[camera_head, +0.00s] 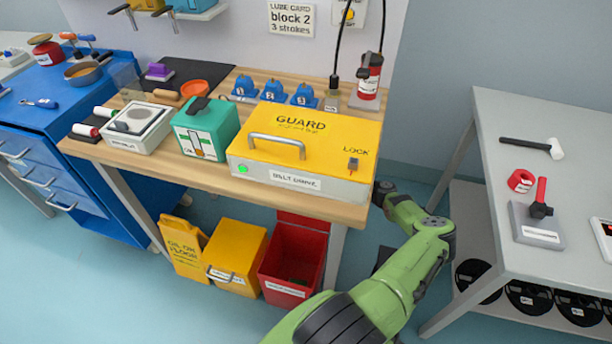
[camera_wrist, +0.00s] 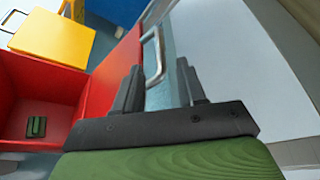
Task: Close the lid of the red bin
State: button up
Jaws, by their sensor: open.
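The red bin (camera_head: 284,290) stands on the floor under the bench, open at the top. Its red lid (camera_head: 303,222) is raised at the back, partly hidden by the bench. In the wrist view the open red bin (camera_wrist: 55,70) is at left, with a small green thing (camera_wrist: 36,127) inside. The red lid panel (camera_wrist: 108,75) stands beside my left finger, with a metal handle (camera_wrist: 161,45) on its far side. My gripper (camera_wrist: 160,66) is open, and the handle shows between its fingers. I cannot tell whether they touch. The head view hides my gripper.
A yellow bin (camera_head: 234,250) with a shut lid stands left of the red bin, beside a yellow floor sign (camera_head: 183,248). The wooden bench (camera_head: 215,178) overhangs the bins, carrying the yellow guard box (camera_head: 310,135). A grey table (camera_head: 480,130) stands right of my arm.

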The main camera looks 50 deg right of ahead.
jog(key=b+x, duration=0.2)
jog(key=x, duration=0.6)
grip_shut()
